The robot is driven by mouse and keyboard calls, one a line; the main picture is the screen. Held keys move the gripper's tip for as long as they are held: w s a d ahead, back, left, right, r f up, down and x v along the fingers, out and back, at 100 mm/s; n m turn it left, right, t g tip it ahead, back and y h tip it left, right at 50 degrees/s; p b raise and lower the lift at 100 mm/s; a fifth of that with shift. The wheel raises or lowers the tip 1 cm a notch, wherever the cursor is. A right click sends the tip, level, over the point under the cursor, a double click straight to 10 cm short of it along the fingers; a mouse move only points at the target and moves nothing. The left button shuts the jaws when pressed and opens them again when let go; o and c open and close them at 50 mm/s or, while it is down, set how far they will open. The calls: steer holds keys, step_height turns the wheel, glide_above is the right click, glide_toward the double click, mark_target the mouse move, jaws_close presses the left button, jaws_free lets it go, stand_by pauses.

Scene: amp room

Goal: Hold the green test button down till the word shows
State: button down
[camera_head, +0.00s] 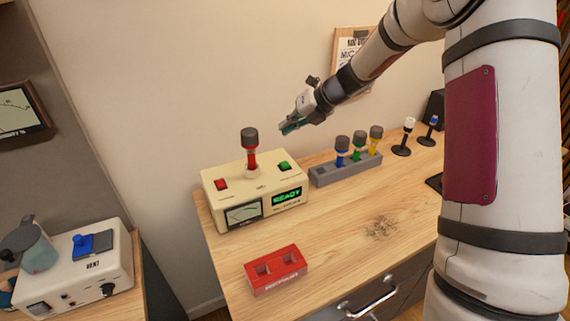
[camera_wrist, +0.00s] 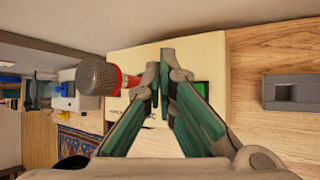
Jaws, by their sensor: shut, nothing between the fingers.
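A cream tester box (camera_head: 250,205) stands on the wooden desk. Its green button (camera_head: 284,166) is on top at the right, and a red button (camera_head: 221,184) is on top at the left. The front display (camera_head: 287,196) is lit green and reads READY. A red microphone with a dark head (camera_head: 250,138) stands upright in the box. My gripper (camera_head: 288,128) is shut and empty, in the air above the green button and apart from it. In the wrist view the fingers (camera_wrist: 163,78) partly hide the green button (camera_wrist: 203,88); the microphone (camera_wrist: 100,76) is to their left.
A grey rack (camera_head: 345,170) with blue, green and yellow microphones stands right of the box. Two more microphones on stands are farther right. A red two-slot block (camera_head: 275,270) lies in front. A white vented machine (camera_head: 80,270) is at left. The desk's middle has scattered crumbs (camera_head: 381,228).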

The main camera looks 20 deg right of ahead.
mark_target(287, 162)
steer(key=shift+f+b, duration=1)
steer(key=shift+f, duration=3.35)
steer(key=shift+f, duration=0.15)
steer(key=shift+f, duration=0.25)
steer(key=shift+f, duration=0.5)
steer(key=shift+r, duration=0.15)
stand_by(2.3)
steer(key=shift+r, duration=0.8)
